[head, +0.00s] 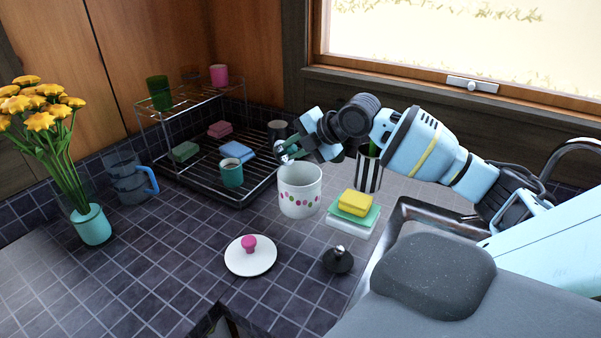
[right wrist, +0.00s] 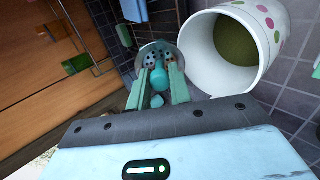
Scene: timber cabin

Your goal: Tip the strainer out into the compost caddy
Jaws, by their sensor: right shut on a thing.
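The compost caddy (head: 299,197) is a white pot with coloured dots, standing open on the tiled counter; its olive-green inside shows in the right wrist view, where the caddy (right wrist: 272,68) is at upper right. My right gripper (head: 291,152) is over the caddy's back-left rim. In the right wrist view, my right gripper (right wrist: 161,80) is shut on the teal handle of the small metal strainer (right wrist: 152,50). The strainer has dark holes or bits in it and appears beside the caddy's mouth. I cannot tell whether it is empty. My left gripper is out of view.
A white lid (head: 250,262) with a pink knob and a dark knobbed object (head: 338,260) lie in front of the caddy. A sponge stack (head: 354,206) and striped pot (head: 369,172) stand right. A dish rack (head: 205,185) is behind left. Free counter lies front left.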

